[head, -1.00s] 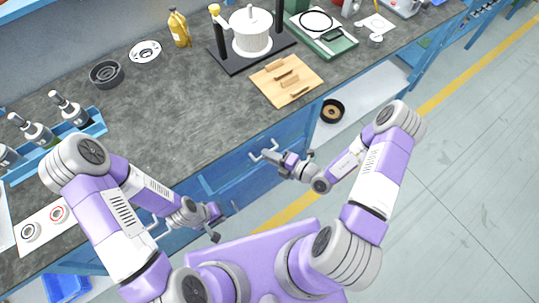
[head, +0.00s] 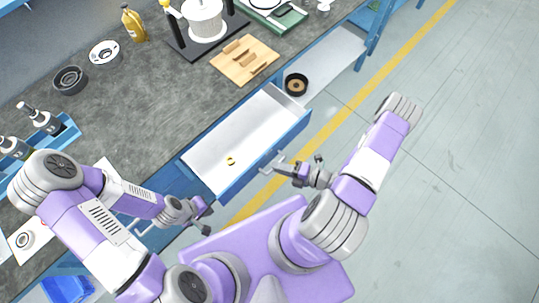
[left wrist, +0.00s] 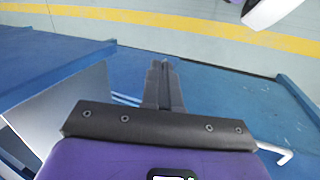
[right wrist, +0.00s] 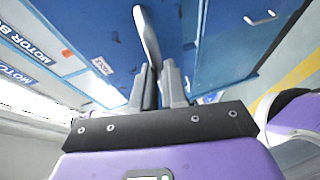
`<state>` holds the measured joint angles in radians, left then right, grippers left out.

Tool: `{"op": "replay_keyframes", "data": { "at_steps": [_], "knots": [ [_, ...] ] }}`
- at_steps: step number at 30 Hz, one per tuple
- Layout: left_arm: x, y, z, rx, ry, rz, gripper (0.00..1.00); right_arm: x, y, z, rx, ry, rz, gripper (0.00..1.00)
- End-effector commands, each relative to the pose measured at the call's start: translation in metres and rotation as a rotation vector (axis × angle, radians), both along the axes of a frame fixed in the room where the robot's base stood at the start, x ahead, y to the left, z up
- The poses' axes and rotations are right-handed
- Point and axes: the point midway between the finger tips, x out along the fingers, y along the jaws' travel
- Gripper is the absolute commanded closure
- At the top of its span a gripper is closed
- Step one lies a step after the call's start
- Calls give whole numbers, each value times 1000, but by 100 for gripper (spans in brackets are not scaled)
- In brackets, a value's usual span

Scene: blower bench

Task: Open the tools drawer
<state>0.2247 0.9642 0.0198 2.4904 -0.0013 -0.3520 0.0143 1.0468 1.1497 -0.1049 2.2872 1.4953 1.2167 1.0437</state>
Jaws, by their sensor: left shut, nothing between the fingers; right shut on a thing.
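The blue drawer with a pale interior (head: 215,150) is pulled well out from under the bench. My right gripper (head: 287,169) is shut on the drawer's silver handle (head: 272,163). In the right wrist view the handle (right wrist: 147,38) runs between the fingertips (right wrist: 160,78), against the blue drawer front (right wrist: 95,30). My left gripper (head: 205,213) is shut and empty, low in front of the bench left of the drawer. Its closed fingers (left wrist: 160,75) show in the left wrist view.
The grey bench top (head: 130,120) holds a wooden board (head: 245,60), a black ring (head: 69,80) and a yellow bottle (head: 134,25). A black round container (head: 296,84) sits on a low shelf beyond the drawer. A silver handle (left wrist: 275,152) is near my left gripper. Floor at right is clear.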

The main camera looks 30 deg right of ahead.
Motion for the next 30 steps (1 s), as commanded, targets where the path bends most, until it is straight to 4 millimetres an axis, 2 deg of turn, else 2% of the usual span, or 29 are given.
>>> {"op": "replay_keyframes", "data": {
  "at_steps": [7,19,20,24,30],
  "knots": [
    [0,0,2,0,0,0,100,-17,-6,1,1,-3,1,100],
    [0,0,2,0,1,0,100,-19,-7,1,0,-4,1,100],
    [0,0,2,0,1,0,100,-19,-7,1,0,-4,1,85],
    [0,0,2,0,1,0,100,-19,-7,0,0,-3,1,63],
    [0,0,2,0,1,0,100,-19,-7,0,0,-3,1,62]
  ]
}}
